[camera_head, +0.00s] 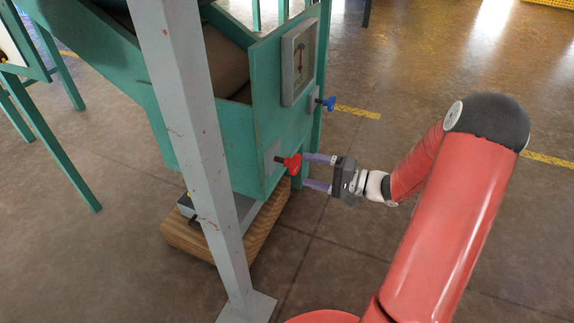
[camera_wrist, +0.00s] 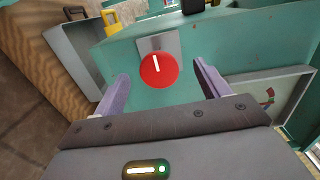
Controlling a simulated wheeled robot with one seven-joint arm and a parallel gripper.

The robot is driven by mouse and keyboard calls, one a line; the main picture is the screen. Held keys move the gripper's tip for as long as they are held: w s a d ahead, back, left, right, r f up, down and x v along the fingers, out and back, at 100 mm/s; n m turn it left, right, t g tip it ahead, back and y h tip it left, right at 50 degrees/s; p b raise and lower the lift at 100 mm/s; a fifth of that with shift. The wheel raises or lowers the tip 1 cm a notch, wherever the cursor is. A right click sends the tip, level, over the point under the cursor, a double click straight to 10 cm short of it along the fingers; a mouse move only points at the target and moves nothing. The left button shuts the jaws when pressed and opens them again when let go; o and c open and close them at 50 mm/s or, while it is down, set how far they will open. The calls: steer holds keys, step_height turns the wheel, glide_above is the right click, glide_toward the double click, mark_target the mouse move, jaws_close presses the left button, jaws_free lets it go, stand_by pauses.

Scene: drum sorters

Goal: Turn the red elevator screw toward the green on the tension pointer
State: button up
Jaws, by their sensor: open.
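The red elevator screw (camera_head: 290,163) is a round knob on a grey plate on the green machine's side. In the wrist view the red screw (camera_wrist: 158,72) carries a white line, close to upright in the picture. My gripper (camera_head: 309,171) is open, its two purple fingers pointing at the screw. In the wrist view my gripper (camera_wrist: 162,92) has one finger on each side of the screw, with gaps between. The tension gauge (camera_head: 299,62) is a pale framed dial above; its pointer reading is too small to tell. The gauge (camera_wrist: 290,92) shows partly at right, with red and green marks.
A blue knob (camera_head: 328,103) sits to the right of the gauge's lower edge. A grey post (camera_head: 185,120) stands in front of the machine. A wooden block (camera_head: 190,238) lies beneath. A yellow handle (camera_wrist: 112,22) shows near the screw. Floor at right is open.

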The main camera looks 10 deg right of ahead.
mark_target(298, 165)
steer(key=shift+w+d+f+t, duration=0.4)
steer(key=shift+d, duration=0.05)
steer(key=shift+w+a+m, duration=0.15)
steer(key=shift+w+m, duration=0.05)
steer(key=shift+m, duration=0.1)
steer(key=x, duration=0.7)
steer(key=shift+w+a+b, duration=0.1)
steer(key=shift+b, duration=0.2)
steer(key=c, duration=0.9)
